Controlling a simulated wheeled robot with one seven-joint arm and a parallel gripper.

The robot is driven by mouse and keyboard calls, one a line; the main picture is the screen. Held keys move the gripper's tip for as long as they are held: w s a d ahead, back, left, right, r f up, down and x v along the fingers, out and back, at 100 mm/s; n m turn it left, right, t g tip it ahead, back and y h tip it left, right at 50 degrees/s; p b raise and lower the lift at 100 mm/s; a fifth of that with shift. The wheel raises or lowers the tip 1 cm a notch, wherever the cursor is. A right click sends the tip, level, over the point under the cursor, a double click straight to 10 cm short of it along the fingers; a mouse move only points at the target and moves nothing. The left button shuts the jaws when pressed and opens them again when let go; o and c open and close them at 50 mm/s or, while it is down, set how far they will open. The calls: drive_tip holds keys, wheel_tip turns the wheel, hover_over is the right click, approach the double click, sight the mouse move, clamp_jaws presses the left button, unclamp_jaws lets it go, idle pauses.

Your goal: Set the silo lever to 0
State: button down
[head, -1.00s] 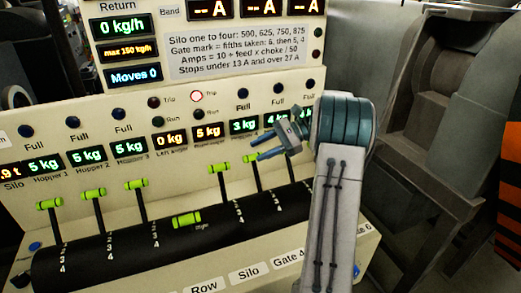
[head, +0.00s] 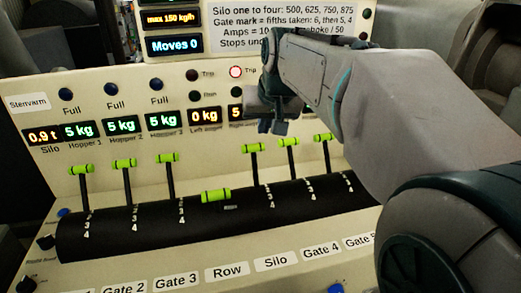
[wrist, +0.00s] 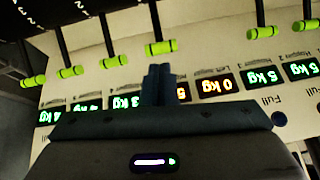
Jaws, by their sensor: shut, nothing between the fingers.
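The silo lever has a black stem and a green knob (head: 253,148). It stands raised on the black drum, right of the row lever, with white figures 2, 3 and 4 below its stem. In the wrist view, which is turned over, its knob (wrist: 160,48) lies just beyond my fingertips. My gripper (head: 268,130) is shut and empty, above and slightly right of that knob in the head view. Its closed fingers also show in the wrist view (wrist: 159,70). I cannot tell whether they touch the knob. The silo label (head: 276,262) is on the lower front.
The row lever (head: 215,196) lies forward on the drum (head: 110,238). The gate 4 lever (head: 289,143) and gate 5 lever (head: 324,138) stand close on the right. The gate 3 lever (head: 167,158) stands left. A display panel (head: 120,123) rises behind the levers.

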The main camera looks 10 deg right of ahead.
sight(254, 147)
drive_tip(key=shift+n+t+h, duration=0.3)
drive_tip(key=shift+n+t, duration=0.2)
drive_tip(key=shift+n, duration=0.1)
drive_tip(key=x, duration=0.8)
drive_tip(key=p+x, duration=0.1)
drive_tip(key=x, duration=0.3)
drive_tip(key=shift+w+a, duration=0.3)
drive_tip(key=shift+w, duration=0.2)
drive_tip(key=shift+d+r, duration=0.1)
